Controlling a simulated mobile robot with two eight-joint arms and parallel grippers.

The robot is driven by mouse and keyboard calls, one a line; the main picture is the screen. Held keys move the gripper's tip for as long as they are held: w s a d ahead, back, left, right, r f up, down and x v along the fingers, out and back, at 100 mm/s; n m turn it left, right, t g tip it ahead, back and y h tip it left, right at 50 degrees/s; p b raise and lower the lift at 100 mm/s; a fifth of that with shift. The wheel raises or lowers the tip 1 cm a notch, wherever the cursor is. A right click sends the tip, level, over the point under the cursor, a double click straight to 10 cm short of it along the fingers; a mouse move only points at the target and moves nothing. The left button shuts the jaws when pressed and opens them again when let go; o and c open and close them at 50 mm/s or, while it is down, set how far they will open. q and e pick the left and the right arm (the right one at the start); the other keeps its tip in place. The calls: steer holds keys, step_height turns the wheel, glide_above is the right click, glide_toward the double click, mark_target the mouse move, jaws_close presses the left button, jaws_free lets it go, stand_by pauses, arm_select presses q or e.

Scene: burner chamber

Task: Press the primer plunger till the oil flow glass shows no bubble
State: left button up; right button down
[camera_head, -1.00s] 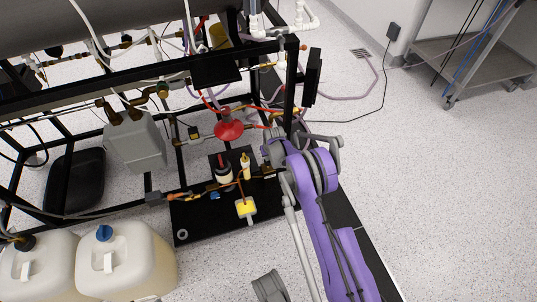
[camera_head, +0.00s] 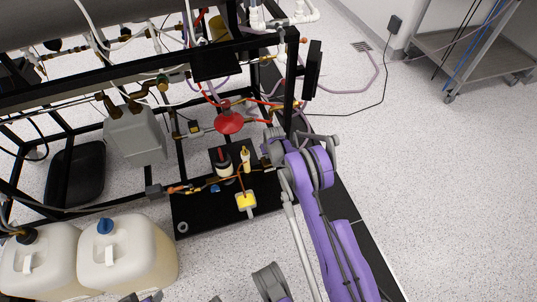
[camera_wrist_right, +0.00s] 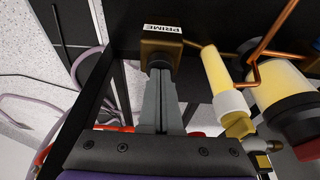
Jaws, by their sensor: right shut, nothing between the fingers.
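In the right wrist view, my right gripper (camera_wrist_right: 160,72) is shut and empty, its fingertips at the dark primer plunger (camera_wrist_right: 160,57) on a brass block (camera_wrist_right: 162,42) labelled PRIME. The fingertips appear to touch the plunger, but they partly cover it, so I cannot tell how far it is pressed. Beside it is a slim yellow-filled glass tube (camera_wrist_right: 213,68), likely the oil flow glass; it also shows in the head view (camera_head: 246,158). I make out no clear bubble at this size. In the head view, my wrist hides the right fingertips and plunger.
A wider yellow cylinder with a black cap (camera_wrist_right: 284,95) and copper pipes crowd the right side of the wrist view. A red funnel-like part (camera_head: 229,122), black frame bars and hoses surround the work spot. Two white jugs (camera_head: 127,255) stand at lower left. Open floor lies right.

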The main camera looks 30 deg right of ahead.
steer(key=shift+r, duration=0.35)
steer(key=w+d+p+v, duration=0.1)
steer(key=p+v, duration=0.3)
steer(key=v, duration=0.9)
steer(key=shift+a+r, duration=0.2)
steer(key=shift+a, duration=0.15)
